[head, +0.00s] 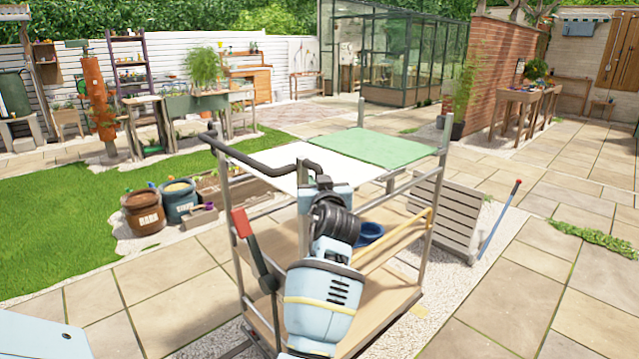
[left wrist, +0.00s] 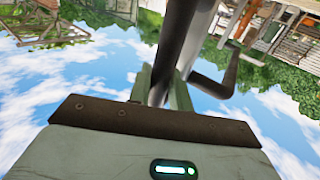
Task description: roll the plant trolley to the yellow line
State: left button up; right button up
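The plant trolley (head: 438,200) stands in front of me, with metal posts, a white and a green top panel and wooden shelves below. Its black handle bar (head: 250,158) runs along the near left side and also shows in the left wrist view (left wrist: 182,40). My left gripper (head: 318,185) is at the near end of this bar. In the left wrist view its fingers (left wrist: 163,92) lie on both sides of the dark bar and look shut on it. A black lever with a red grip (head: 241,223) is on the trolley's near left. My right gripper is not in view.
A blue bowl (head: 369,233) sits on a trolley shelf. A slatted grey panel (head: 446,216) and a blue rod with a red end (head: 499,220) are close on the right. Pots (head: 144,212) and grass (head: 50,220) lie left. Paving (head: 560,190) is open at right.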

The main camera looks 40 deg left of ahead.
pick_arm(q)
jog(key=o, duration=0.4)
jog(key=shift+s+a+r, duration=0.1)
jog(key=v, duration=0.7)
jog(key=shift+s+d+b, duration=0.25)
jog(key=shift+d+b, duration=0.1)
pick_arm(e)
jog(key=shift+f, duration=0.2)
